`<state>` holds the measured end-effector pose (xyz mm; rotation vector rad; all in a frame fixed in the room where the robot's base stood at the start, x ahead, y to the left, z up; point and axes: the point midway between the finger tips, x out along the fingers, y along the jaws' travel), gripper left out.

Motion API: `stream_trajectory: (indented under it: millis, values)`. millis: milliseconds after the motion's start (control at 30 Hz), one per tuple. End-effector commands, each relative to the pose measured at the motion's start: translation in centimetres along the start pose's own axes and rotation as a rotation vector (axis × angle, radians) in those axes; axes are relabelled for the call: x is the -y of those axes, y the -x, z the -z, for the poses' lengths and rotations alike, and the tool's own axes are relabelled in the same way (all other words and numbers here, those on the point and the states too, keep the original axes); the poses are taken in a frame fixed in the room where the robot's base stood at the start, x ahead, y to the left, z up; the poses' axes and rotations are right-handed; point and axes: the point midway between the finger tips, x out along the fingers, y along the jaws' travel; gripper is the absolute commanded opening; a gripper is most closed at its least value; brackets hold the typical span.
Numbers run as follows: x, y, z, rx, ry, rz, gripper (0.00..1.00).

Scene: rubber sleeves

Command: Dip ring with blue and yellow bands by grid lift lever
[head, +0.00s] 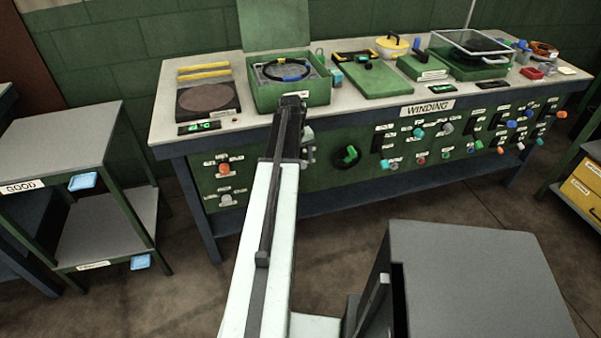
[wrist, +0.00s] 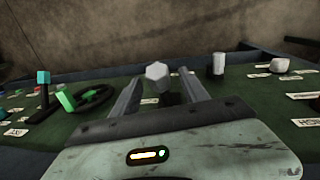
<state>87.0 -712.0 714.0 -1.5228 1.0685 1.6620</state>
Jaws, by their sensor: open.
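A dark ring with a blue band (head: 294,78) lies on a grid in an open green tank (head: 290,97) on the bench; a yellow band is too small to tell. My gripper (head: 293,99) is in front of the tank's front wall in the head view. In the wrist view my gripper's fingers (wrist: 160,80) are apart, with a pale faceted knob (wrist: 157,71) showing between them; contact cannot be told. A teal-tipped lever (wrist: 43,82) stands to the left there. Which control is the grid lift lever cannot be read.
The panel below the bench top carries a black handwheel with a green grip (head: 347,156) and several coloured knobs. A scale (head: 207,100) stands left of the tank; a green board (head: 375,85) lies right. A grey side table (head: 65,140) is at the left.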

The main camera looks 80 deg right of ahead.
Motion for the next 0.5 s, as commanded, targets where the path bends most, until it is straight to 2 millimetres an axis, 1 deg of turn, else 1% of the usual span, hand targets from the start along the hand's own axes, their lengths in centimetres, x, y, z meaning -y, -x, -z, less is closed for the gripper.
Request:
stream_trajectory:
  millis: [33, 100, 367, 400, 467, 500]
  values:
    - [0.12, -1.63, 0.02, 0.000, 0.000, 0.000, 0.52]
    - [0.11, -2.16, 0.02, 0.000, 0.000, 0.000, 0.52]
    - [0.08, -2.01, 0.03, 0.000, 0.001, 0.000, 0.52]
    - [0.08, -2.00, 0.04, 0.000, 0.001, 0.000, 0.49]
    - [0.10, -1.99, 0.04, 0.000, 0.001, 0.000, 0.33]
    - [0.10, -1.99, 0.04, 0.000, 0.001, 0.000, 0.22]
